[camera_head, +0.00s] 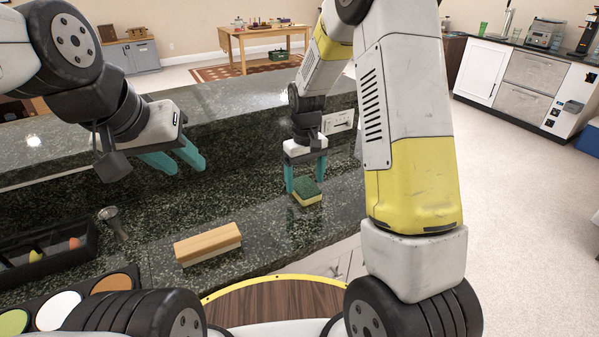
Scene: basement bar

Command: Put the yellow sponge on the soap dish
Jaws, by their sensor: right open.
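The yellow sponge (308,198), with a green top layer, lies on the dark speckled counter right of centre. My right gripper (305,188) is open and points down over it, with one teal finger on the left side and one behind its right side. I cannot tell whether the fingers touch the sponge. My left gripper (187,169) is open and empty, above the counter at the left, well away from the sponge. I cannot pick out a soap dish for certain. A light wooden block-like item (208,244) lies on the counter left of the sponge.
A black tray (45,265) with small coloured items is at the left. Coloured discs (58,311) sit in a dark holder at front left. A small metal-topped object (112,222) stands beside the tray. A raised counter ledge (240,125) runs behind.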

